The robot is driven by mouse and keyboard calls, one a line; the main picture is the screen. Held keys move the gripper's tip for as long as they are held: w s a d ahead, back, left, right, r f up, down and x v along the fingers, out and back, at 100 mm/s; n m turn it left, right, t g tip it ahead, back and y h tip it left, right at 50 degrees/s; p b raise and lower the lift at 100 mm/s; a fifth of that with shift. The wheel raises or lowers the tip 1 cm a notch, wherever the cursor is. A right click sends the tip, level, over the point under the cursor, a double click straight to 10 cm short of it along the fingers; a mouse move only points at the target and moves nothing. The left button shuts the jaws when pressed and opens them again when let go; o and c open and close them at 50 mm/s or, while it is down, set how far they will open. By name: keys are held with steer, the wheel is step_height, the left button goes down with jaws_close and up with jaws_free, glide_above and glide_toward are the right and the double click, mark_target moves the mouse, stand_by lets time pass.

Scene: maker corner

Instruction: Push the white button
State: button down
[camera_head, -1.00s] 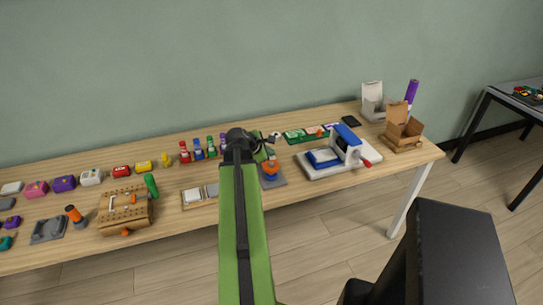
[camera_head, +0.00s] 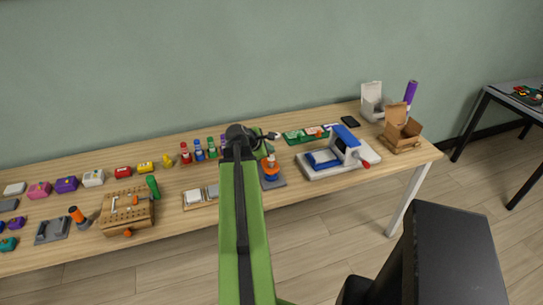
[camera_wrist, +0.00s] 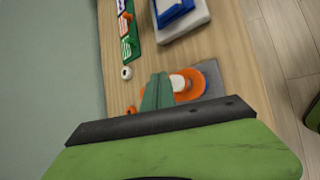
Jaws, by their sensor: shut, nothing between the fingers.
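A white square pad (camera_head: 193,197) lies beside a grey one on a wooden plate near the table's front edge, left of my arm in the head view. An orange round piece on a grey base (camera_head: 271,172) stands right of my arm. In the wrist view an orange ring (camera_wrist: 190,84) has a white top (camera_wrist: 179,83), partly behind my fingers; I cannot tell which white part is the button. My gripper (camera_wrist: 158,88) is shut and empty, its green fingers beside the orange ring. Contact cannot be made out. In the head view my arm largely hides the gripper.
A white-and-blue device (camera_head: 340,158) stands right of the orange piece, with cardboard boxes (camera_head: 402,131) beyond. A small white ring (camera_wrist: 127,72) and green boards (camera_wrist: 131,40) lie nearby. Left are bottles (camera_head: 198,149), a pegboard block (camera_head: 127,211) and several coloured blocks (camera_head: 66,184).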

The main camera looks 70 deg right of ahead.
steer(key=shift+r+p, duration=2.1)
steer(key=shift+r, duration=0.3)
steer(key=shift+f, duration=0.1)
